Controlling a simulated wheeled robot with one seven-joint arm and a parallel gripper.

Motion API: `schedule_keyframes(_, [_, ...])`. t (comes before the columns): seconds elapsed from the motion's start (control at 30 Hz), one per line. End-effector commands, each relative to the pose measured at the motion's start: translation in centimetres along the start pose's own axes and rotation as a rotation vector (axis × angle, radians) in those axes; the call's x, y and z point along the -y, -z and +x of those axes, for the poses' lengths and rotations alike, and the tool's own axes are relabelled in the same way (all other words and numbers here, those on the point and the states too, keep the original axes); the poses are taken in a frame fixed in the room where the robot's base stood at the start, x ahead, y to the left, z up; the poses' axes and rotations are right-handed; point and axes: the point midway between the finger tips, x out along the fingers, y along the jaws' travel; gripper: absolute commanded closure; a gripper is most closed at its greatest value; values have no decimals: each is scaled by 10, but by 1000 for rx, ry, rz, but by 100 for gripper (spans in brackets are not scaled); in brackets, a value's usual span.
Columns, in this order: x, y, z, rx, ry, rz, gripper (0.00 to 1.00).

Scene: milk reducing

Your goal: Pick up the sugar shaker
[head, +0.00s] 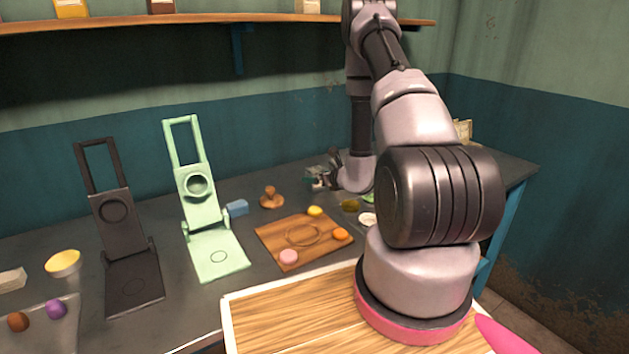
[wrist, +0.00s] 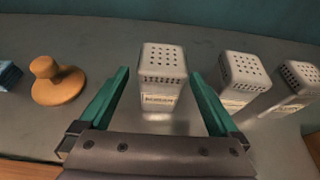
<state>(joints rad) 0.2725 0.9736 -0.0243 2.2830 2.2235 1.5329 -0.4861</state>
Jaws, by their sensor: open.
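Three pale shakers with perforated tops stand in a row on the dark counter in the wrist view: a left one (wrist: 161,75), a middle one (wrist: 244,80) and a right one (wrist: 296,85). Their labels are too blurred to read, so I cannot tell which holds sugar. My gripper (wrist: 159,78) is open, its teal fingers on either side of the left shaker with visible gaps. It holds nothing. In the head view my gripper (head: 318,178) is low over the counter's back, and the shakers are mostly hidden or too small to make out.
A wooden knobbed stamp (wrist: 58,82) stands left of the shakers, with a blue block (wrist: 8,75) beyond it. A wooden board (head: 275,240) with small coloured pieces lies in front. Green (head: 217,253) and black (head: 132,285) hinged presses stand left. The wall is close behind.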

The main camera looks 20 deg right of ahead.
Motion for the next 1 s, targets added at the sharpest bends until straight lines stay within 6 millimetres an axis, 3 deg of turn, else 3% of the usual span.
schedule_keyframes(0.4, [1, -1, 50, 2, -1, 0, 3])
schedule_keyframes(0.67, [1, -1, 54, 1, -1, 1, 3])
schedule_keyframes(0.7, [1, -1, 54, 1, -1, 1, 6])
schedule_keyframes(0.93, [1, -1, 54, 1, -1, 0, 94])
schedule_keyframes(1.0, [1, -1, 54, 2, -1, 0, 100])
